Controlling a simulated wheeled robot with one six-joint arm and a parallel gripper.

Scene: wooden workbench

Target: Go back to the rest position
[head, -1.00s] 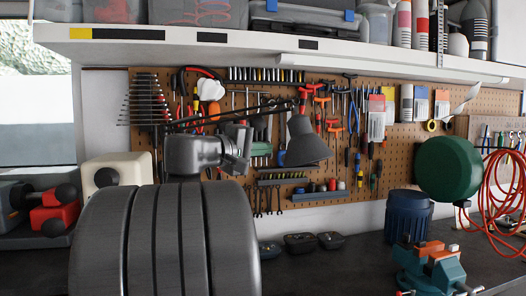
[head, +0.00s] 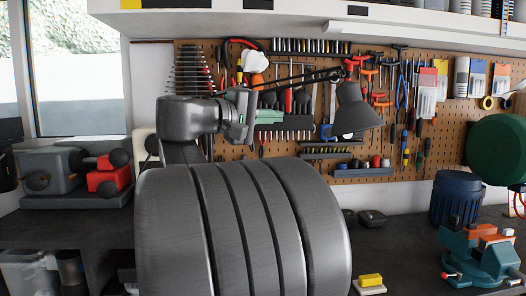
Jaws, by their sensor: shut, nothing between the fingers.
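My arm fills the middle of the head view, with a large dark grey rounded part low in front. My gripper (head: 240,116) is at the far end of the arm, in front of the pegboard. It is small and partly covered by my own arm. It is shut, and I see nothing held in it. It hangs in the air, apart from the bench and the tools.
A black desk lamp (head: 355,112) is right of my gripper. The pegboard (head: 440,140) holds many tools. A blue bin (head: 455,200), a teal vise (head: 480,258) and a yellow block (head: 371,281) are on the right. Red and grey equipment (head: 108,178) stands left.

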